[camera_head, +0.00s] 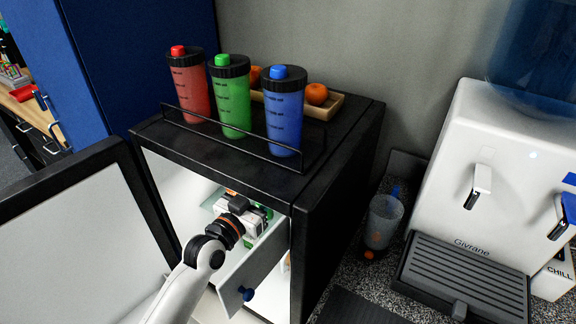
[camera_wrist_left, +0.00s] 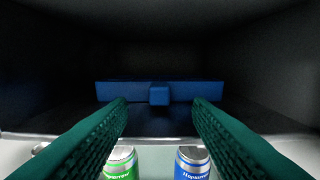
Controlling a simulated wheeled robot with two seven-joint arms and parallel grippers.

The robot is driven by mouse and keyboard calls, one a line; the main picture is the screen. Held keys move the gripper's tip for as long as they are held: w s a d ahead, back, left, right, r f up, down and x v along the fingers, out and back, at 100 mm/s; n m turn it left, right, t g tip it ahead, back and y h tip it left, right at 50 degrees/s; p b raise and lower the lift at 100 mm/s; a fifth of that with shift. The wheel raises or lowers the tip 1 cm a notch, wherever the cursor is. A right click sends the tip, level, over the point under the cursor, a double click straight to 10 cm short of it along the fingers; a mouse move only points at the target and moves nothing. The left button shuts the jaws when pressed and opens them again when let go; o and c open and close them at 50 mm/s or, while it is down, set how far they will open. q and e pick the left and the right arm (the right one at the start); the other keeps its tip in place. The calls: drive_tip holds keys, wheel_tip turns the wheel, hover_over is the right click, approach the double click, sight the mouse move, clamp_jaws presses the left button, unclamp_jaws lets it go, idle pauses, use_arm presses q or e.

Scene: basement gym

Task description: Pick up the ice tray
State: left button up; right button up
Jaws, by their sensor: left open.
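The ice tray (camera_wrist_left: 125,91) is a blue bar-like piece with a small block at its middle, seen in the left wrist view. It lies inside a dark compartment ahead of my fingers. My left gripper (camera_wrist_left: 160,104) is open, its two green fingers on either side of the tray's middle. The fingertips appear just short of the tray, and I cannot tell if they touch it. In the head view my left gripper (camera_head: 258,217) reaches into the top of the open mini fridge (camera_head: 340,190). The tray is hidden there. My right gripper is not in view.
The fridge door (camera_head: 75,235) stands open at left. Cans (camera_wrist_left: 120,163) stand below the compartment. Three bottles (camera_head: 232,100) stand on the fridge; a water dispenser (camera_head: 480,180) is at right.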

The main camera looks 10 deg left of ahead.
use_arm(q)
drive_tip(key=x, duration=0.3)
drive_tip(key=p+x, duration=0.1)
drive_tip(key=shift+w+r, duration=0.2)
drive_tip(key=shift+r, duration=0.15)
drive_tip(key=shift+w+d+f, duration=0.1)
drive_tip(key=shift+w+d, duration=0.15)
drive_tip(key=shift+w, duration=0.1)
drive_tip(key=shift+s, duration=0.1)
clamp_jaws()
